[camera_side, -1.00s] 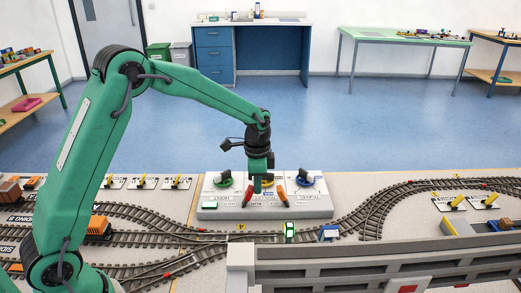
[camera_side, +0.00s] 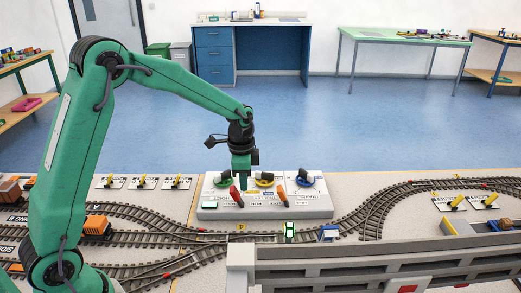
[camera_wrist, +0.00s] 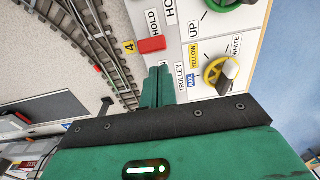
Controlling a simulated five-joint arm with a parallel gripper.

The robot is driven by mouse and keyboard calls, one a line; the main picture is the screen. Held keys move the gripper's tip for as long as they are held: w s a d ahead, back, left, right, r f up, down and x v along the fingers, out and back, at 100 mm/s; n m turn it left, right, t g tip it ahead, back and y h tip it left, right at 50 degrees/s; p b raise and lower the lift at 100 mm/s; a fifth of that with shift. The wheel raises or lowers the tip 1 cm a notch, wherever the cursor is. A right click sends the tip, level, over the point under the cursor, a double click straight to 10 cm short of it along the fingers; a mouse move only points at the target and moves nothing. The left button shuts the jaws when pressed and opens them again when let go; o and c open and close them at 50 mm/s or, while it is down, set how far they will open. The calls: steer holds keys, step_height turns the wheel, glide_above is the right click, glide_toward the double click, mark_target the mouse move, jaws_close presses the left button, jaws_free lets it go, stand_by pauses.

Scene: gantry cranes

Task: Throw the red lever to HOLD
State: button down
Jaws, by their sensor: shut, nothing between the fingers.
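The red lever (camera_side: 235,196) stands on the white control box (camera_side: 210,198), its top leaning left. In the wrist view, the red lever (camera_wrist: 152,45) shows as a short red handle beside the HOLD label (camera_wrist: 153,22). My gripper (camera_side: 243,189) is shut and empty, pointing down just right of the red lever. In the wrist view its green fingers (camera_wrist: 158,72) end close to the handle; I cannot tell whether they touch. The lever's base is partly hidden.
An orange lever (camera_side: 279,194) stands to the right. Behind are green (camera_side: 223,180), yellow (camera_side: 264,181) and blue (camera_side: 306,179) ringed knobs. Model tracks (camera_side: 150,217) run around the box, and a grey gantry beam (camera_side: 380,262) lies in front.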

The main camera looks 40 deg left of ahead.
steer(key=shift+r, duration=0.15)
steer(key=shift+r, duration=0.6)
steer(key=shift+r, duration=0.15)
steer(key=s+a+r, duration=0.4)
steer(key=s+r, duration=0.1)
steer(key=r, duration=0.2)
steer(key=shift+a, duration=0.4)
steer(key=shift+r, duration=0.1)
stand_by(0.3)
